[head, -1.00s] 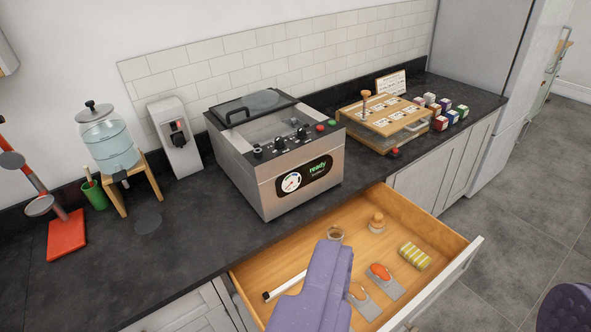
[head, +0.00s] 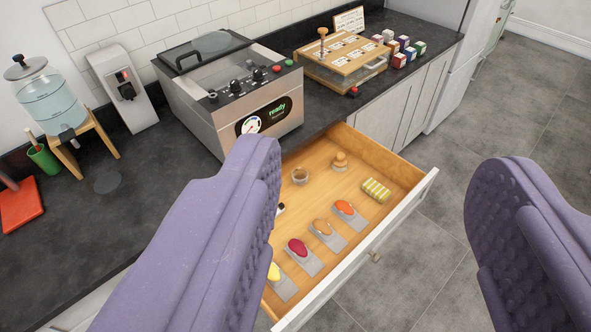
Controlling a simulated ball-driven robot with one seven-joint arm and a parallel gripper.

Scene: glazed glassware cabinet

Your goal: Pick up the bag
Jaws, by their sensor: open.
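Several flat grey bags lie in a row in the open drawer (head: 395,165). Each carries a coloured lump: an orange one on the bag farthest back (head: 352,221), then a tan one on its neighbour (head: 333,241), a dark red one on another bag (head: 309,265) and a yellow one on the nearest (head: 287,290). I cannot tell which bag the task means. My gripper (head: 380,158) has two purple, bumpy fingers spread wide and is empty. The left finger covers the drawer's left part, and the right finger stands over the floor.
A striped yellow block (head: 376,190), a small glass bowl (head: 300,176) and a wooden knob-like piece (head: 340,161) lie farther back in the drawer. A metal machine (head: 230,100) stands on the dark counter behind. Floor right of the drawer is clear.

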